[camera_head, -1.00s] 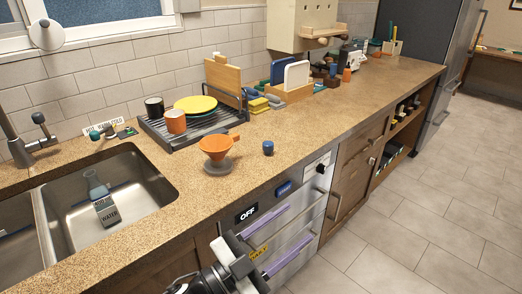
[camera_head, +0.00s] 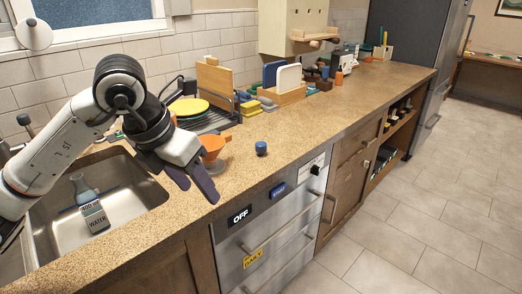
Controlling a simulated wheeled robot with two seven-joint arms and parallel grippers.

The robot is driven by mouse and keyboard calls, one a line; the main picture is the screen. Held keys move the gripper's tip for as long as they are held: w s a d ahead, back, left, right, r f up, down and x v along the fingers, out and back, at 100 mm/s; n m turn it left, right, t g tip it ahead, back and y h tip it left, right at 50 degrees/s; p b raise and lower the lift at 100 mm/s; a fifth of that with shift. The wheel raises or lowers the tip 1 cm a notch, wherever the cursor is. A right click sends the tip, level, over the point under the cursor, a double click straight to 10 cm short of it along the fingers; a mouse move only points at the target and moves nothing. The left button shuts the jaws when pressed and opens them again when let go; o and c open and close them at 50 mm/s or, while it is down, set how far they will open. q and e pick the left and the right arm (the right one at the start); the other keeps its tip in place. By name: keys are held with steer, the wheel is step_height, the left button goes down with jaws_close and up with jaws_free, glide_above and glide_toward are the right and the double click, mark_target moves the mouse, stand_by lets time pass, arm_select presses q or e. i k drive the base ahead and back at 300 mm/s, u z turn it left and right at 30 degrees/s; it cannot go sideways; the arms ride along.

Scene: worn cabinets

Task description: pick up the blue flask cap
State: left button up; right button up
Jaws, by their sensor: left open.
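The blue flask cap (camera_head: 261,148) stands on the counter, to the right of an orange funnel-shaped cup (camera_head: 213,146), apart from it. My left gripper (camera_head: 194,187) is over the counter's front part, to the left of the cap and in front of the orange cup. Its two purple fingers are spread apart, with nothing between them. They point right and down, and do not touch the cap. A flask with a "WATER" label (camera_head: 94,217) is in the sink. My right gripper is not in view.
A dish rack (camera_head: 222,119) with plates stands behind the orange cup, partly hidden by my left arm. A wooden holder (camera_head: 284,95) with boards is further back. The counter (camera_head: 310,118) right of the cap is clear. The sink (camera_head: 135,180) lies left.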

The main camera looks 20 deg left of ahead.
mark_target(260, 146)
steer(key=i, duration=1)
